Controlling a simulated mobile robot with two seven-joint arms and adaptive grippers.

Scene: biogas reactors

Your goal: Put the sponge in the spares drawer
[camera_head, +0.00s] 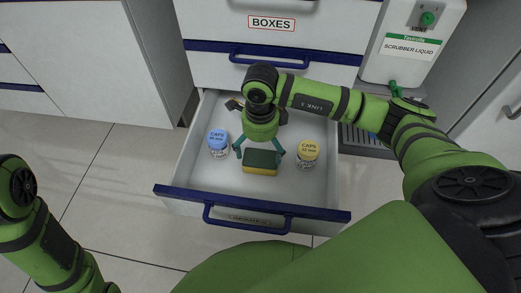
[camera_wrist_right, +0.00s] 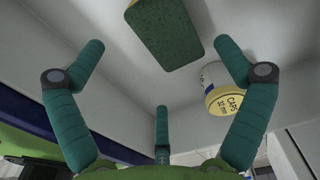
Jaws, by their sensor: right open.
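The sponge (camera_head: 261,161), dark green on top with a yellow layer, lies inside the pulled-out drawer (camera_head: 180,176), near its front wall. It appears to rest on the drawer floor. My right gripper (camera_head: 258,150) is open above and just behind the sponge, its teal fingers spread. In the right wrist view, the sponge (camera_wrist_right: 166,30) shows ahead of the spread fingers (camera_wrist_right: 160,60), with visible gaps between it and them. The label on the drawer front is too blurred to read surely. My left arm shows at the lower left, but its gripper is out of the picture.
In the drawer, a blue-lidded caps jar (camera_head: 218,144) stands left of the sponge and a yellow-lidded one (camera_head: 307,152) stands right. A dark item (camera_head: 234,104) lies at the back left. A closed drawer labelled BOXES (camera_head: 225,62) is above. A scrubber liquid dispenser (camera_head: 410,45) stands at right.

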